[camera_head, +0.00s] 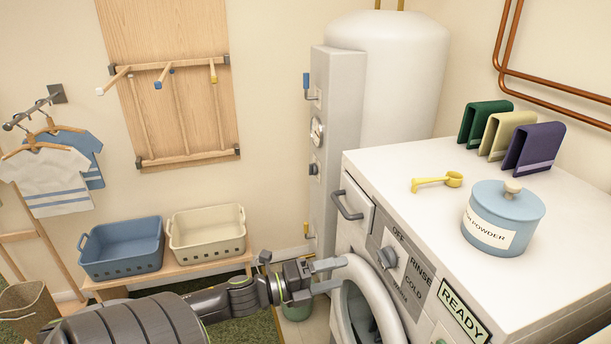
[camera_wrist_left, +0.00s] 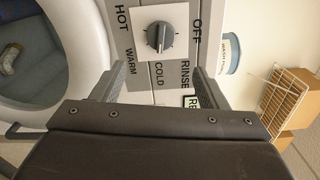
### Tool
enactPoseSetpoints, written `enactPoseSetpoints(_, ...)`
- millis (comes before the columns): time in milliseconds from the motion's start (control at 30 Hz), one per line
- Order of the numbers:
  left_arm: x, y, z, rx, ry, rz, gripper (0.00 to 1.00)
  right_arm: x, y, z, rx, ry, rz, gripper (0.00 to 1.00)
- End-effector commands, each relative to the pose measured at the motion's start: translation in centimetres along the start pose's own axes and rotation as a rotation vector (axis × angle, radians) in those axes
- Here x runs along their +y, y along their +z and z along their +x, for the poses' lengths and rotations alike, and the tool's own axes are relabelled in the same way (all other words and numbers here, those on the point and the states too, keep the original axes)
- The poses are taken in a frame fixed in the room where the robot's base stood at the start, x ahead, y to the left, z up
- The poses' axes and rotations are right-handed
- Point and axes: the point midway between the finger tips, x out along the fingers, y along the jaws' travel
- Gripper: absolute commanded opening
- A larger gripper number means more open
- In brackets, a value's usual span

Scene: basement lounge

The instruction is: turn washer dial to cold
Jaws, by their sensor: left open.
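The washer (camera_head: 530,260) is white and stands at the right in the head view. Its grey dial (camera_head: 387,258) sits on a front panel labelled OFF, RINSE, COLD, WARM and HOT. In the left wrist view the dial (camera_wrist_left: 160,37) shows beyond the fingertips, with COLD (camera_wrist_left: 158,75) below it. A ridge runs across the knob; I cannot tell surely which label it points at. My left gripper (camera_head: 336,276) is open and empty in front of the washer, left of the dial and apart from it. Its fingers also show in the wrist view (camera_wrist_left: 160,85). My right gripper is not in view.
The round door (camera_head: 382,290) is below the dial. On the washer top are a blue powder tub (camera_head: 503,222), a yellow scoop (camera_head: 438,182) and folded cloths (camera_head: 534,148). A bench with blue (camera_head: 122,250) and cream (camera_head: 208,235) baskets stands left. A boiler (camera_head: 390,75) stands behind.

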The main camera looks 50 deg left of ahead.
Motion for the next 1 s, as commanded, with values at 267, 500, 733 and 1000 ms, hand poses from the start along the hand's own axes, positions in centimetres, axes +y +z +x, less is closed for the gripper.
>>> enactPoseSetpoints(267,-0.3,0.1,-3.3,-0.002,0.004,-0.002,0.67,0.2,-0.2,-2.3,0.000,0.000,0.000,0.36)
enactPoseSetpoints(500,-0.1,0.0,-5.6,0.000,0.002,-0.001,0.67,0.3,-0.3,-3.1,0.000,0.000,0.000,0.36)
enactPoseSetpoints(733,0.0,0.0,-5.8,0.000,0.000,0.001,0.67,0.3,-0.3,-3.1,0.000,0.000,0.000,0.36)
enactPoseSetpoints(1000,0.0,0.0,-5.8,0.000,0.000,0.000,0.67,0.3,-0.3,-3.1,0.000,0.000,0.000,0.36)
